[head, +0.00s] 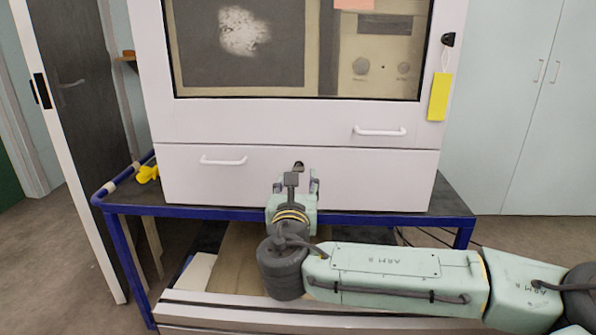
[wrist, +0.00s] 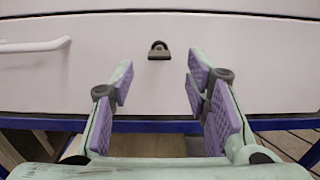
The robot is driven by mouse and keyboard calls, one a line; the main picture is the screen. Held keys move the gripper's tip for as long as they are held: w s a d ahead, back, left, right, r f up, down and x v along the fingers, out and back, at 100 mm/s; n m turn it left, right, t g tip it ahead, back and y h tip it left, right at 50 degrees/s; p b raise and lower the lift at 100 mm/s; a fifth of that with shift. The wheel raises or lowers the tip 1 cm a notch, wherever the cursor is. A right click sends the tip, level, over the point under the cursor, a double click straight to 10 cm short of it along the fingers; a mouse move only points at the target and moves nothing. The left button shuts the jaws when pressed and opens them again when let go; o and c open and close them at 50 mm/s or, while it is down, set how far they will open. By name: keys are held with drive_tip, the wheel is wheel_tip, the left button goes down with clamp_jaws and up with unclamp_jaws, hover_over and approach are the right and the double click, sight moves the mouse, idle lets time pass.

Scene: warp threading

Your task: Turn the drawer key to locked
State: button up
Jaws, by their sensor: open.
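The drawer key (wrist: 159,50) is a small dark piece in the white drawer front, and it shows between and beyond my fingers in the wrist view. In the head view the key (head: 298,165) shows just above my gripper. Its exact angle is too small to tell. The lower drawer (head: 380,175) is shut, with a white bar handle (head: 223,161) to the left of the key. My gripper (wrist: 158,82) is open and empty, its purple-padded fingers pointing at the drawer front on either side of the key, apart from it.
The white cabinet stands on a blue-framed table (head: 450,219). An upper handle (head: 380,131) is at the right. A yellow tag (head: 439,97) hangs by a dark lock (head: 448,40). A yellow object (head: 148,174) lies at the table's left. The drawer front around the key is clear.

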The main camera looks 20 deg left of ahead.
sight(298, 169)
drive_tip(key=x, duration=0.5)
drive_tip(key=c, duration=0.9)
drive_tip(key=shift+w, duration=0.1)
clamp_jaws()
